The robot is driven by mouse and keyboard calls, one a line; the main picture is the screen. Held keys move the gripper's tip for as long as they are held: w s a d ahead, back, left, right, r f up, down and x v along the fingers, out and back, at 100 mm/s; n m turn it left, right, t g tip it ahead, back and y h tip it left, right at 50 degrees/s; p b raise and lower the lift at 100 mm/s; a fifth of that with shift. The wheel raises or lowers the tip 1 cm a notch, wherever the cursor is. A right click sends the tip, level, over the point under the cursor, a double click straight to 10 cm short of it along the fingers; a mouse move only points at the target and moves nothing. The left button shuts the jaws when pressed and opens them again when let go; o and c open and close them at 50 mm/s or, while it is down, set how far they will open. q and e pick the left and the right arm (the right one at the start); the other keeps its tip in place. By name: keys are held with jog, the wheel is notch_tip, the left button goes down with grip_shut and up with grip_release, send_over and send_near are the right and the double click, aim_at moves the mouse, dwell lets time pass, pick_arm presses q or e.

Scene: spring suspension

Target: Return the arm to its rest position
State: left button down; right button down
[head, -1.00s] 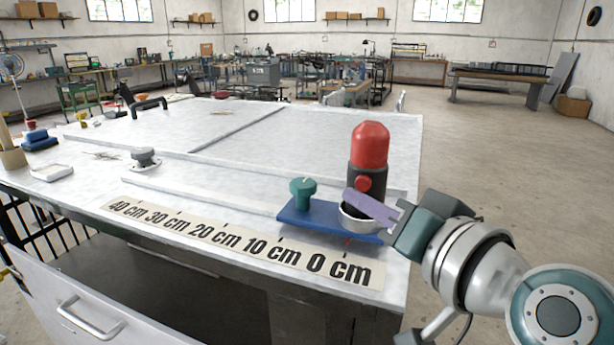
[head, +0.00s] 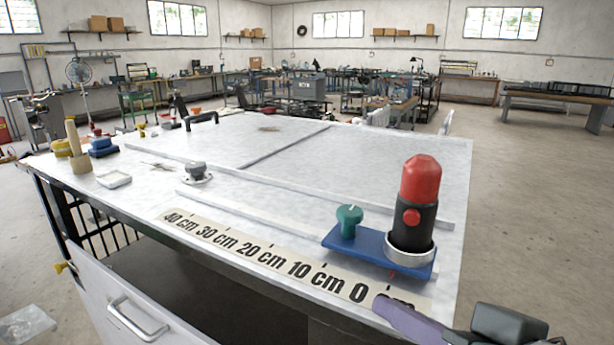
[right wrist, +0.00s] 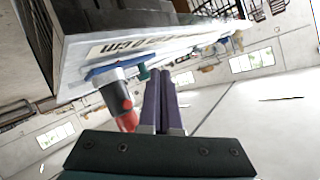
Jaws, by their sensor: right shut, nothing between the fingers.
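My right gripper (head: 412,322) is at the bottom right of the head view, in front of the table's near right corner and covering the end of the printed scale. In the right wrist view its purple fingers (right wrist: 161,85) are together, with nothing between them. The red and black cylinder (head: 416,205) stands upright in a metal ring on a blue base plate (head: 350,244), beside a green knob (head: 348,220). The cylinder also shows in the right wrist view (right wrist: 118,100), to the left of the fingers and apart from them. My left gripper is out of view.
The white table (head: 270,185) carries a scale strip (head: 250,252), raised rails and a small metal knob mount (head: 197,172). A wooden mallet (head: 76,150) and a white dish (head: 114,180) are at its left. Open floor lies to the right.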

jog(key=s+d+f+n+g+h, duration=0.2)
jog(key=s+d+g, duration=0.25)
jog(key=s, duration=0.45)
jog(key=s+d+f+n+g+h, duration=0.25)
jog(key=s+g, duration=0.25)
jog(key=s, duration=0.5)
notch_tip(320, 180, up, 23)
jog(key=p, duration=2.3)
jog(key=shift+d+m, duration=0.25)
jog(key=shift+m, duration=0.1)
jog(key=shift+w+f, duration=0.1)
